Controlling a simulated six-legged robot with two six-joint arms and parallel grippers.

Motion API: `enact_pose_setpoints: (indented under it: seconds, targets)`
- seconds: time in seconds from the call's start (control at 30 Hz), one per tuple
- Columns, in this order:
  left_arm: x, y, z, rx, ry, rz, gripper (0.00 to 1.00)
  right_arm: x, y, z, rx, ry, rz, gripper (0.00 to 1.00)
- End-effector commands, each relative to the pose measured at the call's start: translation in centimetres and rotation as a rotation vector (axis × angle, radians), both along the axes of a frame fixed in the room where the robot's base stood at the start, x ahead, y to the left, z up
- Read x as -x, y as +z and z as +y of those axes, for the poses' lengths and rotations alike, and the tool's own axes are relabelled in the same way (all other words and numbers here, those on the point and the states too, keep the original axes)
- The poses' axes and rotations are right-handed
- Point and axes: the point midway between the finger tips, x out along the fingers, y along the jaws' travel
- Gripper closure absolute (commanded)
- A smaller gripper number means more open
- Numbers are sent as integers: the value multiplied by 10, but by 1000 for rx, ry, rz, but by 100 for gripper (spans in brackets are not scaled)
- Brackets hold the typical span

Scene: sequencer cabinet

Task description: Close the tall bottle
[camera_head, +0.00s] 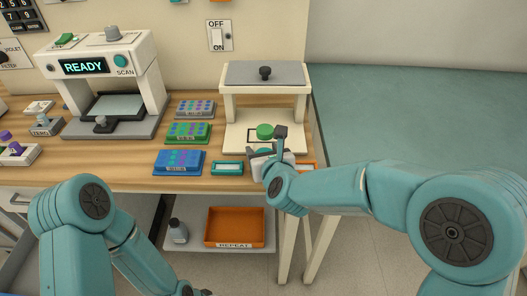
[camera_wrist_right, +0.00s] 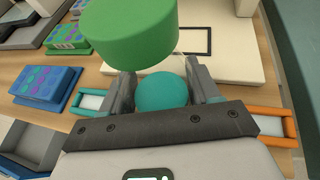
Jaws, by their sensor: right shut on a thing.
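My right gripper (camera_head: 270,152) is at the bench's front right, before the white stand. In the right wrist view the gripper (camera_wrist_right: 165,90) is shut on a rounded teal thing (camera_wrist_right: 162,92), which seems to be the tall bottle's body. A wide green cap (camera_wrist_right: 130,30) shows just above and beyond it, and it also shows in the head view (camera_head: 265,131). I cannot tell whether the cap is seated on the teal body or only overlaps it. Of my left gripper, only a dark bit (camera_head: 205,292) shows at the bottom edge; its jaws cannot be judged.
The white stand (camera_head: 264,75) is behind the right gripper. A teal-framed tray (camera_head: 227,168) and an orange-framed tray (camera_wrist_right: 272,127) flank it. Blue (camera_head: 178,161) and green (camera_head: 188,132) well plates lie left. Below are an orange bin (camera_head: 234,226) and a small grey bottle (camera_head: 178,232).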

Motion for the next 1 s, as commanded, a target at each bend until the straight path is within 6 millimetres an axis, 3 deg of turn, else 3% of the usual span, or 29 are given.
enact_pose_setpoints:
  seconds: [0.03, 0.1, 0.5, 1.0]
  targets:
    - [0, -2, 0, 0, 0, 0, 29, 0, -1, 0, 0, 0, -1, 35]
    - [0, -1, 0, 0, 0, 0, 29, 0, 0, 0, 0, 0, 0, 13]
    - [0, 6, 0, 0, 0, 0, 29, 2, 5, 0, 0, 0, 0, 13]
    - [0, -6, 0, 0, 0, 0, 29, 91, 42, -24, -1, 1, -2, 13]
